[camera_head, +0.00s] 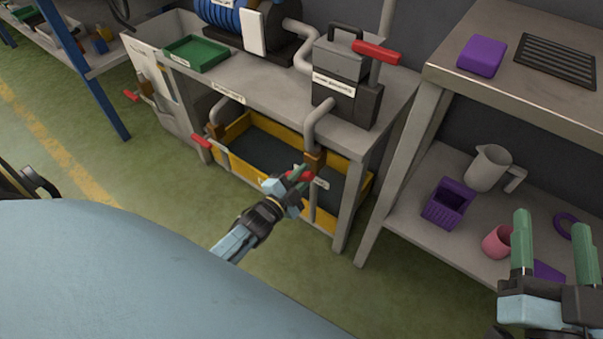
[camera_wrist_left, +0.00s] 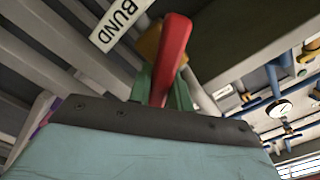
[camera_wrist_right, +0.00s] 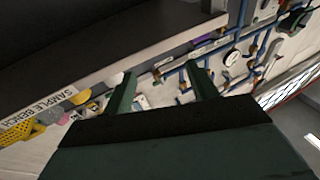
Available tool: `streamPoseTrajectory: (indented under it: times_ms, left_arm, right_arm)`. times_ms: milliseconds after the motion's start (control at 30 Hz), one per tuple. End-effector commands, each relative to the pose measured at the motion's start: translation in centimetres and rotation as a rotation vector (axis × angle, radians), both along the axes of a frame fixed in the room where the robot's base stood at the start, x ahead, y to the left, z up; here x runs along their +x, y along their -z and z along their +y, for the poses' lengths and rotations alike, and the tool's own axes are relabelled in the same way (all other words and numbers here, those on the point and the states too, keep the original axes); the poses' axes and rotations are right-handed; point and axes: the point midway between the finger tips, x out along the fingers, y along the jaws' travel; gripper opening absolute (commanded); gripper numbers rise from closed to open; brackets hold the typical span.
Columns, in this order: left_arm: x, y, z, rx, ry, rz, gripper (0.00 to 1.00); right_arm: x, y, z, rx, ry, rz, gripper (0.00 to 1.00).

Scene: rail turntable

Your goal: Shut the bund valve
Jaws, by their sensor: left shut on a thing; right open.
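The bund valve has a red lever handle (camera_wrist_left: 174,58) and a brass-coloured body (camera_head: 314,160) on the grey pipe at the front of the yellow tray. A white label reading BUND (camera_wrist_left: 117,25) is beside it in the left wrist view. My left gripper (camera_head: 299,177) is shut on the red handle, whose end shows between its green fingers. The fingers hide part of the handle in the head view. My right gripper (camera_head: 553,220) is open and empty, in front of the right-hand shelf.
Another red-handled valve (camera_head: 202,141) is at the left of the yellow tray (camera_head: 235,131). A grey box with a red lever (camera_head: 376,52) stands on the bench above. The right shelf (camera_head: 410,225) holds a jug (camera_head: 489,167), a purple holder (camera_head: 448,203) and a pink cup (camera_head: 497,242).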

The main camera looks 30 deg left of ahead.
Motion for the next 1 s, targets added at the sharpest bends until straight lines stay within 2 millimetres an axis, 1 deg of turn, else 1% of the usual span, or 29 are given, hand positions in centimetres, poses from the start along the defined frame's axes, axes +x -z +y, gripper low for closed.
streamPoseTrajectory:
  times_ms: [167, 500, 733, 1000]
  left_arm:
    - [0.0, 0.3, -0.2, 0.166, 0.000, -0.013, 0.00]
    - [-0.1, 0.7, -0.3, 0.446, 0.001, -0.034, 0.00]
    - [-0.1, 0.9, -0.3, 0.565, 0.001, -0.043, 0.00]
    - [-0.1, 0.9, -0.3, 0.628, 0.000, -0.048, 0.00]
  right_arm:
    - [-0.1, -0.3, 0.0, 0.007, -0.001, -0.021, 0.58]
    - [-0.7, -2.5, 0.3, 0.050, -0.010, -0.156, 0.58]
    - [-1.3, -3.8, 0.3, 0.078, -0.016, -0.238, 0.58]
    - [-1.4, -4.0, 0.3, 0.085, -0.015, -0.264, 0.58]
